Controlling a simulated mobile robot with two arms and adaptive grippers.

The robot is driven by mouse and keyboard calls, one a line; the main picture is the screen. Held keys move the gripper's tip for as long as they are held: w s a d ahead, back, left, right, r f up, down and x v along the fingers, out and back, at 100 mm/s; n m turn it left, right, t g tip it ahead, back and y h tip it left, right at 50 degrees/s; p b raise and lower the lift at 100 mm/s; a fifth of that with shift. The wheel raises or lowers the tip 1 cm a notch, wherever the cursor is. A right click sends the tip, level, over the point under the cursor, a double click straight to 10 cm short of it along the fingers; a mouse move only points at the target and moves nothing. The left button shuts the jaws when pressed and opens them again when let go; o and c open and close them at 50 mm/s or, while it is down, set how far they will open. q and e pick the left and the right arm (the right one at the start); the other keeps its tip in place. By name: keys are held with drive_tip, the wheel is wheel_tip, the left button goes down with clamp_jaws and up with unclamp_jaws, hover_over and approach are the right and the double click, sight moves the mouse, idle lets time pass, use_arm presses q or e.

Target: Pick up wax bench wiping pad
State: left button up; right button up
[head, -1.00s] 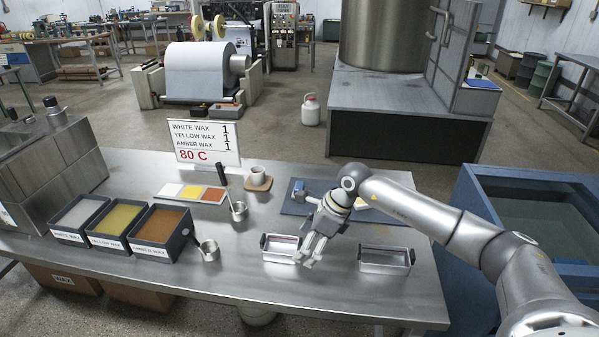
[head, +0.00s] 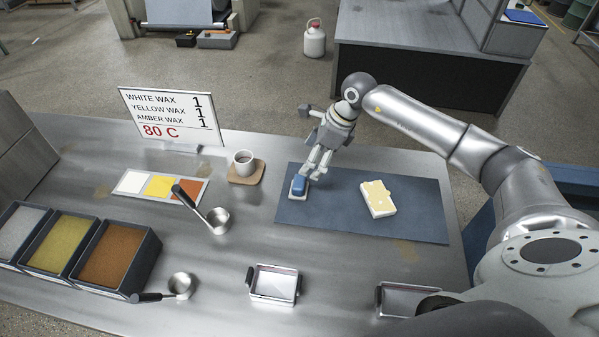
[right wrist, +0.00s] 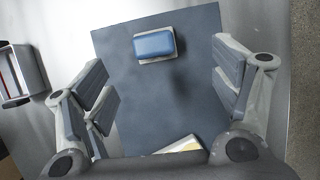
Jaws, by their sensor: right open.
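A small pad with a blue top and a pale base (head: 298,186), which looks like the wiping pad, lies on the left part of the dark blue mat (head: 345,218). In the right wrist view the pad (right wrist: 155,45) lies flat near the top, between the lines of my fingers but beyond them. My right gripper (head: 317,172) is open and empty, above the mat close beside the pad; it also shows in the right wrist view (right wrist: 162,75). My left gripper is not in view.
A pale yellow-and-white block (head: 377,199) lies on the mat right of the pad. A cup (head: 244,162) on a coaster stands to the left. Metal trays (head: 273,283) (head: 400,300), ladles (head: 216,220) and wax bins (head: 118,255) occupy the front and left. A sign (head: 172,118) stands behind.

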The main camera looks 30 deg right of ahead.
sight(300, 181)
drive_tip(key=f, duration=0.1)
drive_tip(key=a+f+p, duration=0.1)
drive_tip(key=a+f, duration=0.1)
drive_tip(key=f, duration=0.1)
drive_tip(key=shift+w, duration=0.1)
drive_tip(key=shift+w+f, duration=0.15)
drive_tip(key=shift+f, duration=0.1)
drive_tip(key=shift+a+f+p, duration=0.1)
drive_tip(key=shift+f+p, duration=0.2)
drive_tip(key=shift+p, duration=0.2)
drive_tip(key=p+x, duration=0.1)
drive_tip(key=x, duration=0.2)
drive_tip(key=shift+a+f+p, duration=0.1)
drive_tip(key=shift+p, duration=0.3)
drive_tip(key=shift+a+f, duration=0.15)
drive_tip(key=shift+f, duration=0.55)
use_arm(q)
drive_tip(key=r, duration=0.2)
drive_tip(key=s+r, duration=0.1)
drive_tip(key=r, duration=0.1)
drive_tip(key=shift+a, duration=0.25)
use_arm(e)
drive_tip(key=c, duration=1.1)
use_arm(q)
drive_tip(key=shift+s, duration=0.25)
